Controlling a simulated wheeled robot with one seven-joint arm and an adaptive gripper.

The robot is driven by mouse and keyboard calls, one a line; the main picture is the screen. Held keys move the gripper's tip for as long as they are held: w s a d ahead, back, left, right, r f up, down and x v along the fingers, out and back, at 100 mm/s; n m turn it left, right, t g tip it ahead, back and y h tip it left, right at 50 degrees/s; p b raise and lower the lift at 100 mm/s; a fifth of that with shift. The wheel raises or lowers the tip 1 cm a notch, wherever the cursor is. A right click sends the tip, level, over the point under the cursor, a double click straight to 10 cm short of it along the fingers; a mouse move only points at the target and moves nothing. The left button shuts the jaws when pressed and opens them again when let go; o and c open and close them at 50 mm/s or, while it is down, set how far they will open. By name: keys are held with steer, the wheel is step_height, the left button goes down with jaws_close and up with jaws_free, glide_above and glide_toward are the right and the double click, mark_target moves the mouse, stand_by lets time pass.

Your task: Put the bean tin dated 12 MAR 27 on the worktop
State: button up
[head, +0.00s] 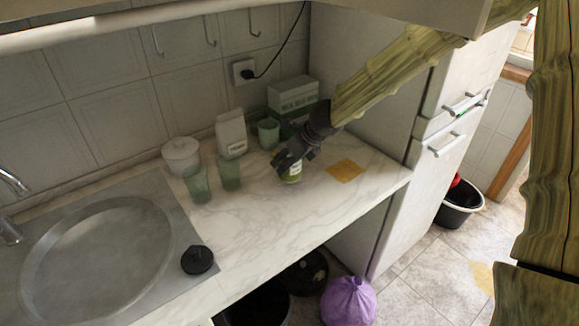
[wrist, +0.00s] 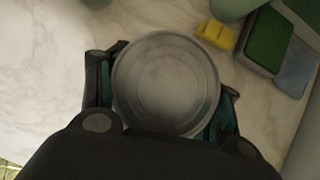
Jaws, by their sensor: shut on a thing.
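My gripper (head: 292,163) is over the marble worktop (head: 265,210) and shut on a tin (head: 292,175) with a green and pale label. The tin is upright, with its lower part showing below the fingers. In the wrist view the tin's round grey metal end (wrist: 166,84) sits between the two fingers. The tin is at or just above the worktop; I cannot tell if it touches. No date can be read on it.
Green glasses (head: 197,185), a white lidded pot (head: 181,155), a carton (head: 231,135) and a box (head: 293,95) stand along the back. A yellow cloth (head: 345,171) lies right of the tin. The sink (head: 95,260) is at left. The front worktop is mostly clear.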

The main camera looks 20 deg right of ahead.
steer(key=shift+f+b, duration=0.95)
steer(key=shift+f, duration=0.6)
steer(key=shift+f, duration=0.1)
steer(key=o, duration=1.3)
steer(key=shift+o, duration=0.2)
steer(key=shift+s+d+r, duration=0.1)
steer(key=shift+r, duration=0.35)
steer(key=p+v, duration=0.4)
steer(key=v, duration=0.7)
steer(key=shift+s+p, duration=0.15)
steer(key=shift+p, duration=0.2)
